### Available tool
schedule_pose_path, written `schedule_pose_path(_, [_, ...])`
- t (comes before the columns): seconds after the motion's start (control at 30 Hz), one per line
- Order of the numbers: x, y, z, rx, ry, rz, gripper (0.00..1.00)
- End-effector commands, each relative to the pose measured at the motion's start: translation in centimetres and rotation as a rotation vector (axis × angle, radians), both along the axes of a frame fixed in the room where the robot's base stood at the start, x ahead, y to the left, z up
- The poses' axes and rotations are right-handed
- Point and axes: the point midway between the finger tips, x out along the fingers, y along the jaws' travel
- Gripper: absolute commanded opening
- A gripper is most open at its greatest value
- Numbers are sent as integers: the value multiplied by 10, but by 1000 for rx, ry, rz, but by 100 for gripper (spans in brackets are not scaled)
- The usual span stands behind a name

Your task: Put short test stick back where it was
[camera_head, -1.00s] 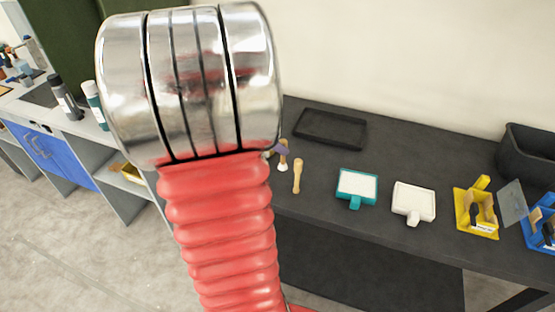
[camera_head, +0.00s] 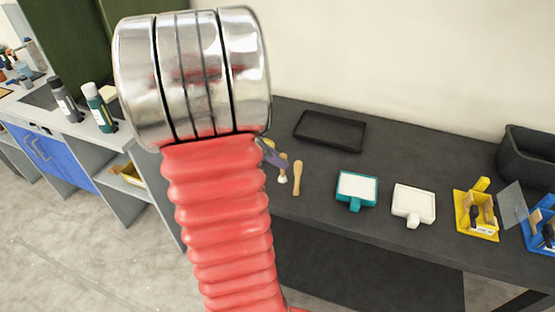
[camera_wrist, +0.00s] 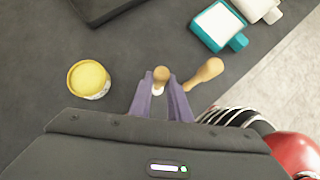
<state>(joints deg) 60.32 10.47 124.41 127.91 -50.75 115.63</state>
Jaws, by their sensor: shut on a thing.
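My gripper (camera_wrist: 161,99) has purple fingers and is shut on a short wooden stick (camera_wrist: 161,75) with a rounded top and a white lower end. The stick looks roughly upright between the fingertips. In the head view, the purple fingertips (camera_head: 275,156) show just right of my arm, with the held stick (camera_head: 283,176) below them. I cannot tell whether its lower end touches the dark table. A second wooden stick (camera_wrist: 207,72) is just right of the gripper, apart from the held one; it also shows in the head view (camera_head: 297,178).
A tub with yellow contents (camera_wrist: 89,79) stands left of the gripper. A black tray (camera_head: 330,131) lies behind. A teal pad holder (camera_head: 356,190), a white one (camera_head: 414,204), and yellow (camera_head: 477,215) and blue (camera_head: 540,228) holders stand to the right. Bare table (camera_head: 390,155) lies between.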

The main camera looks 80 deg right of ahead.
Motion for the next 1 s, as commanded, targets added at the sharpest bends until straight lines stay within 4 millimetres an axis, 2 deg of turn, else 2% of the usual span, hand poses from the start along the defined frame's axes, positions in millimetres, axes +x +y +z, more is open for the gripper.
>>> schedule_pose_path(0.17, [0, 0, -2, 0, 0, 1, 0])
schedule_pose_path(0.2, [0, 0, -2, 0, 0, 1, 18])
schedule_pose_path(0.47, [1, 0, -2, 0, 0, 1, 35])
schedule_pose_path(0.77, [1, 0, 0, -1, -1, 1, 35])
schedule_pose_path(1.0, [12, 8, 18, -2, -2, 5, 35])
